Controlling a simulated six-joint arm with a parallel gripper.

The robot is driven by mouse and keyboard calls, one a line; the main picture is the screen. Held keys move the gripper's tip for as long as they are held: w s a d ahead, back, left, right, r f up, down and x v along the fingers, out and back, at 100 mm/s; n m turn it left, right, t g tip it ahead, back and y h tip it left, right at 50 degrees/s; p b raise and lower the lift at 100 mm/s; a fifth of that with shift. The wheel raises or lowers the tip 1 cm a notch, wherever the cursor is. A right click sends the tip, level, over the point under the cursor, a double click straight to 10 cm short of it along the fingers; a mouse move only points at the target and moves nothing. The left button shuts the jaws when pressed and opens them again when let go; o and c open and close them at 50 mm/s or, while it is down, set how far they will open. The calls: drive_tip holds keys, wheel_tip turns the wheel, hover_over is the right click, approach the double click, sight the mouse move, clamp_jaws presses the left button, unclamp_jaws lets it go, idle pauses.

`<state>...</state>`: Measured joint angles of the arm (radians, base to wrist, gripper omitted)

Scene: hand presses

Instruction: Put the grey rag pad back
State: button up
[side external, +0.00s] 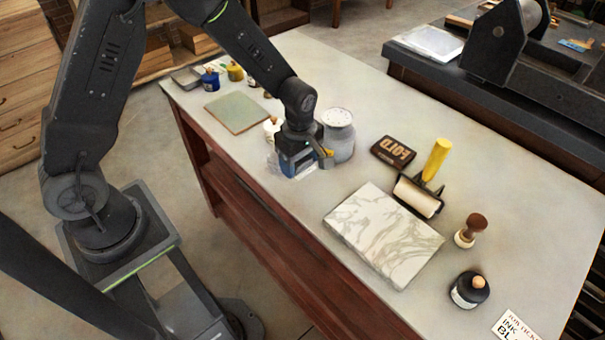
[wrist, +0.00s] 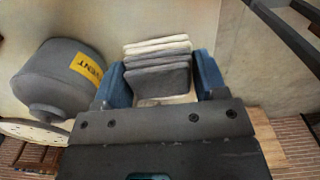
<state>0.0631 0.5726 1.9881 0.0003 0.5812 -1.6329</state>
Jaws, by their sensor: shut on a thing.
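The grey rag pad (wrist: 160,78) shows in the wrist view as folded layers, dark grey nearest me and whitish at the far side. My gripper (wrist: 162,84) has its blue fingers on either side of the pad and is shut on it. In the side view my gripper (side external: 298,163) is low over the bench, beside the grey solvent can (side external: 338,137). The pad is mostly hidden there by the fingers, and I cannot tell whether it touches the bench. The can also shows left of my gripper in the wrist view (wrist: 58,80), with a yellow label.
A marble slab (side external: 384,232), a roller with a yellow handle (side external: 436,160) and a dark lettered box (side external: 393,152) lie to the right. A greenish board (side external: 237,112) and small jars (side external: 210,80) are at the far left. The bench's front edge is close to my gripper.

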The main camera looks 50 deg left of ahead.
sight(302, 184)
drive_tip(key=shift+w+d+f, duration=0.15)
drive_tip(key=shift+d+f, duration=0.05)
drive_tip(key=shift+d, duration=0.15)
drive_tip(key=shift+f, duration=2.05)
drive_tip(key=shift+f, duration=0.15)
drive_tip(key=o, duration=0.9)
